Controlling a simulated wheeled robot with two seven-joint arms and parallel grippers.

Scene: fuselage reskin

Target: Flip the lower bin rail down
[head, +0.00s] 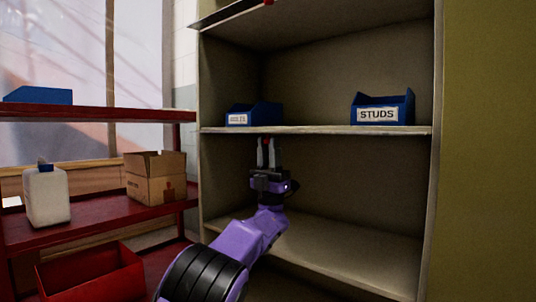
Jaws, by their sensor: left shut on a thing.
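The lower bin rail (330,130) appears as a pale strip along the front edge of the middle shelf, below two blue bins. A small red tab (266,141) shows just under this edge. My left gripper (266,152) reaches up from below, its fingers on either side of the red tab and shut on it. The fingers partly hide the tab, and its join to the rail is hard to make out. My right gripper is not in view.
A blue bin labelled STUDS (382,108) and another blue bin (254,114) stand on the middle shelf. The lower shelf (340,240) is bare. A red cart (95,218) at left carries a white jug (47,198) and a cardboard box (155,177).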

